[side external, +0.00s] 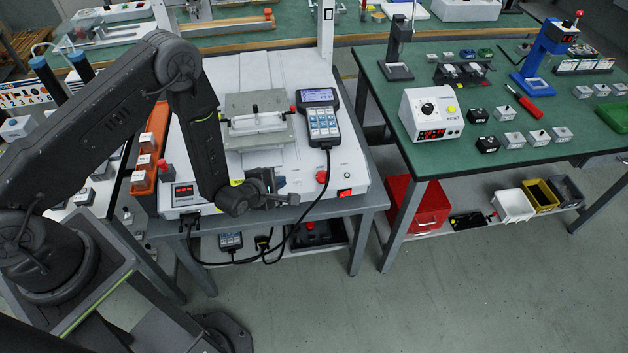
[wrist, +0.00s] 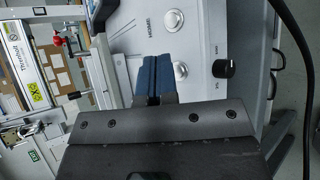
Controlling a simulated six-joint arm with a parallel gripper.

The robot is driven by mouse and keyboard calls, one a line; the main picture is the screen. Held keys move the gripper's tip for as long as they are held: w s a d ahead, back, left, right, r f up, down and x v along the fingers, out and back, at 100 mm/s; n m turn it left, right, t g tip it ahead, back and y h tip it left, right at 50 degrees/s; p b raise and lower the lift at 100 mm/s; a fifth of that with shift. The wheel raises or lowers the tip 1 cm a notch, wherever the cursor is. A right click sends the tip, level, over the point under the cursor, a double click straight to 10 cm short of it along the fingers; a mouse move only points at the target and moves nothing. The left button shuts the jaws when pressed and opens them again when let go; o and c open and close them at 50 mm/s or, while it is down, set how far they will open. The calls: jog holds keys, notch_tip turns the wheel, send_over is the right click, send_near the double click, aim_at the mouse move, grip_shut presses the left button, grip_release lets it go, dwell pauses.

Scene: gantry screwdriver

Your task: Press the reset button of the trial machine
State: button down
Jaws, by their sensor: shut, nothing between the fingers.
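The trial machine appears to be the white gantry screwdriver unit (side external: 345,160) in the side view, though I read no name on it. In the wrist view its grey front panel (wrist: 200,45) carries a round silver button (wrist: 173,22) by the word HOME. A second silver button (wrist: 181,70) sits lower, beside my fingers, its label hidden or unreadable. I cannot tell which button is reset. My gripper (wrist: 155,60) shows blue fingers, shut and empty, in front of the panel. In the side view my gripper (side external: 288,200) is at the machine's front edge; contact cannot be told.
A black knob (wrist: 226,68) is right of the buttons. A red button (side external: 322,176), a red switch (side external: 345,193) and a handheld pendant (side external: 319,118) with a black cable are on the machine's right. A green table (side external: 470,170) stands further right.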

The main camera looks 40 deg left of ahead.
jog(key=shift+r, duration=0.2)
jog(key=shift+s+d+r, duration=0.25)
jog(key=shift+r, duration=0.65)
jog(key=shift+s+d+r, duration=0.25)
jog(key=shift+s+r, duration=0.05)
jog(key=shift+r, duration=0.6)
jog(key=shift+s+d+r, duration=0.25)
jog(key=shift+r, duration=0.65)
notch_tip(320, 180, up, 10)
jog(key=shift+r, duration=0.15)
